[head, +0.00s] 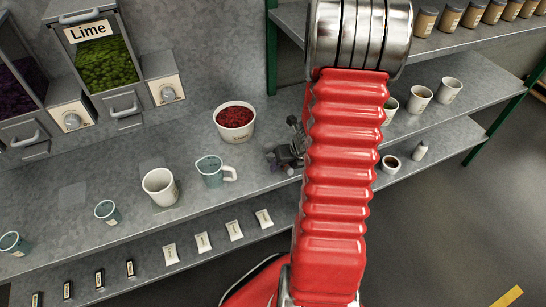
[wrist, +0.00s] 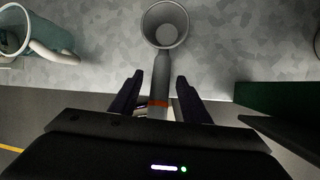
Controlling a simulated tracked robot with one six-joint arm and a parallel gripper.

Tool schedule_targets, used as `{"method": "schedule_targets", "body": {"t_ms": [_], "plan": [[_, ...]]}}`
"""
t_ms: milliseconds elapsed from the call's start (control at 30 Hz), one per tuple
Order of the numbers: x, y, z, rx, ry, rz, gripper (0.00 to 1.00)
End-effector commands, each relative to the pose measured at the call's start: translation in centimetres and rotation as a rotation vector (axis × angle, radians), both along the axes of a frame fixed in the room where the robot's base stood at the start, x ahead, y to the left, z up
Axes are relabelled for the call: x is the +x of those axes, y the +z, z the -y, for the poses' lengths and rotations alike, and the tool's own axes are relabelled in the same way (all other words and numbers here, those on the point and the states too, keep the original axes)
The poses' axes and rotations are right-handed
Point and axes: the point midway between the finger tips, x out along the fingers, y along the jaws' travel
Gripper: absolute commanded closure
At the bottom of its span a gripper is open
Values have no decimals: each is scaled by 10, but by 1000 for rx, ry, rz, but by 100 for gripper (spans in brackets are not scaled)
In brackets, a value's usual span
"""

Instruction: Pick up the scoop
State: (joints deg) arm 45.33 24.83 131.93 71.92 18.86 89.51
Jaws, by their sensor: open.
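The scoop (wrist: 160,72) is grey, with a round open bowl at the top of the wrist view and a straight handle with an orange band pointing down toward me. It is over the grey metal counter, its handle near the counter's front edge. My gripper (wrist: 159,77) is open, with one dark finger on each side of the handle. A gap shows beside the handle, so the fingers do not look closed on it. In the head view, my red arm and dark gripper hide the scoop; I cannot make it out there.
A teal measuring jug (head: 211,172) stands left of my gripper, a white cup (head: 160,187) beyond it. A tub of red candy (head: 235,121) stands behind. A dark green post (wrist: 265,100) is close on the right in the wrist view. Small packets (head: 235,231) lie on the lower shelf.

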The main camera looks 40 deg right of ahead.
Motion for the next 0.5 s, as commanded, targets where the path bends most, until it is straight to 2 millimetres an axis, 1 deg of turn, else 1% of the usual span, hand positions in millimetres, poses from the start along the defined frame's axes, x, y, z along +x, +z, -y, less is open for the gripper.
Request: {"method": "schedule_targets", "body": {"t_ms": [67, 500], "plan": [[0, 0, 0, 0, 0, 0, 59], [0, 0, 0, 0, 0, 0, 90]]}}
